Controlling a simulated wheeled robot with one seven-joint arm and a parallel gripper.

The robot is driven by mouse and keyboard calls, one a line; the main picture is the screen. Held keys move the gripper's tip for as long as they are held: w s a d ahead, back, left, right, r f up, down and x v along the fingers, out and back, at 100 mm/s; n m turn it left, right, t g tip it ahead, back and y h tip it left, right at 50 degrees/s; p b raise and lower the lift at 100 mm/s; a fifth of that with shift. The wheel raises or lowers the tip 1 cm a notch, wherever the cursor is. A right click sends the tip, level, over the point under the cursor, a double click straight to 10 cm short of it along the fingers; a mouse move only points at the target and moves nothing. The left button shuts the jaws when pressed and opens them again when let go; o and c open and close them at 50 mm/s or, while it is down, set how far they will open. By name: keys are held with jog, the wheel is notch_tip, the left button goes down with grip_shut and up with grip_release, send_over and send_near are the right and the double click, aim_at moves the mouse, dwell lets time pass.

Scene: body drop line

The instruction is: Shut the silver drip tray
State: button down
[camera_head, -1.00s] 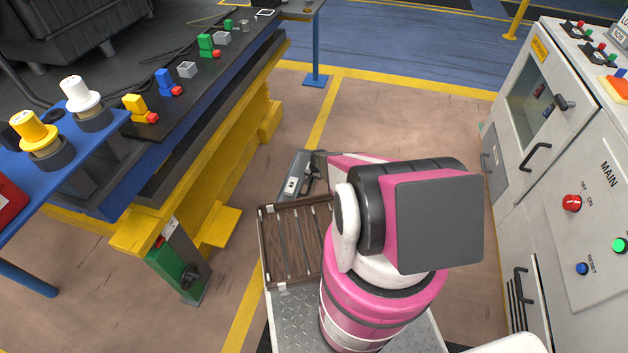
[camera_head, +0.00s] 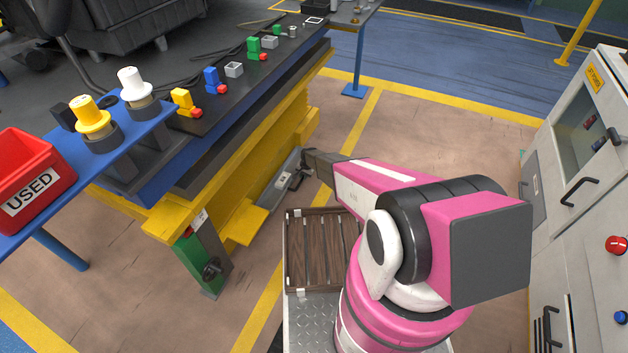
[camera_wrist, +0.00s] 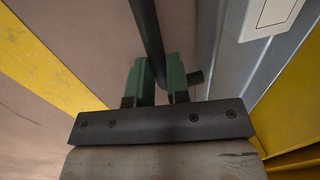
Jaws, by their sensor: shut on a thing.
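The silver drip tray (camera_head: 279,185) is a grey metal drawer low beside the yellow bench frame, with most of its length hidden under the bench. Its dark bar handle (camera_wrist: 147,35) runs between the green fingers of my gripper (camera_wrist: 157,72) in the wrist view. My gripper (camera_head: 308,163) is shut on this handle at the tray's front. The tray's grey face (camera_wrist: 226,65) with a white label (camera_wrist: 272,14) shows to the right of the fingers. The fingertips are too small to make out in the head view.
The yellow bench frame (camera_head: 240,150) stands left of my arm. A slatted wooden crate (camera_head: 290,260) sits on my base. Grey cabinets (camera_head: 575,190) line the right. Floor between is clear.

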jog(key=shift+w+a, duration=0.3)
jog(key=shift+a, duration=0.25)
jog(key=shift+w+a, duration=0.3)
jog(key=shift+a, duration=0.2)
jog(key=c, duration=1.1)
grip_release()
jog(key=shift+s, duration=0.1)
jog(key=shift+r, duration=0.1)
notch_tip(320, 180, up, 10)
jog(key=d, duration=0.2)
jog(key=shift+s+r, duration=0.2)
jog(key=shift+s, duration=0.25)
